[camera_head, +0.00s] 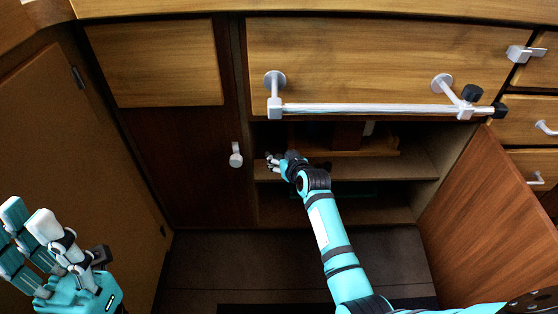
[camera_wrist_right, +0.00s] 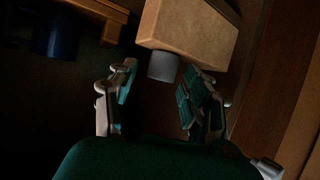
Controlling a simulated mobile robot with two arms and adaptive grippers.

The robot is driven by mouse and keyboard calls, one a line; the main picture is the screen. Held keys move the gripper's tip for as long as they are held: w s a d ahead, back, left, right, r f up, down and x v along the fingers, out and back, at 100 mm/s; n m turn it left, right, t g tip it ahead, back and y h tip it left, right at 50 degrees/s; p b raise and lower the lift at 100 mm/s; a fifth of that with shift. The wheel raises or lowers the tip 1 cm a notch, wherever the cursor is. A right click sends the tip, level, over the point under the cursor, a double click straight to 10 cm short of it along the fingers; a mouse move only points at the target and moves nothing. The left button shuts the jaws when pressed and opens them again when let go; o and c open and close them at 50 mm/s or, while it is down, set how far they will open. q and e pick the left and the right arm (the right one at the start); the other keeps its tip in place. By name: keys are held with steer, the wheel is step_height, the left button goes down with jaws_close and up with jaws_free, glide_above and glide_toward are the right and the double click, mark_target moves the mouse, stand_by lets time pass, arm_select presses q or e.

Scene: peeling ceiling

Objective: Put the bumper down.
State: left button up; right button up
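My right gripper (camera_head: 272,162) reaches into the open cupboard, at the level of its shelf (camera_head: 345,172). In the right wrist view its fingers (camera_wrist_right: 158,88) stand apart with a clear gap between them. A small grey cylinder (camera_wrist_right: 163,67) shows just beyond the fingertips, beside a tan box (camera_wrist_right: 190,28); I cannot tell whether they touch. The cylinder may be the bumper, but no object is clearly recognisable as one. My left gripper (camera_head: 28,212) is at the lower left, away from the cupboard, with its fingers apart and nothing seen between them.
A long metal bar handle (camera_head: 370,108) crosses the drawer front above the opening. The cupboard door (camera_head: 490,215) stands open at the right. A closed door with a white knob (camera_head: 236,156) is left of the opening. A dark blue object (camera_wrist_right: 58,35) shows dimly inside. Floor lies below.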

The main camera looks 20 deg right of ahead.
steer(key=c, duration=0.9)
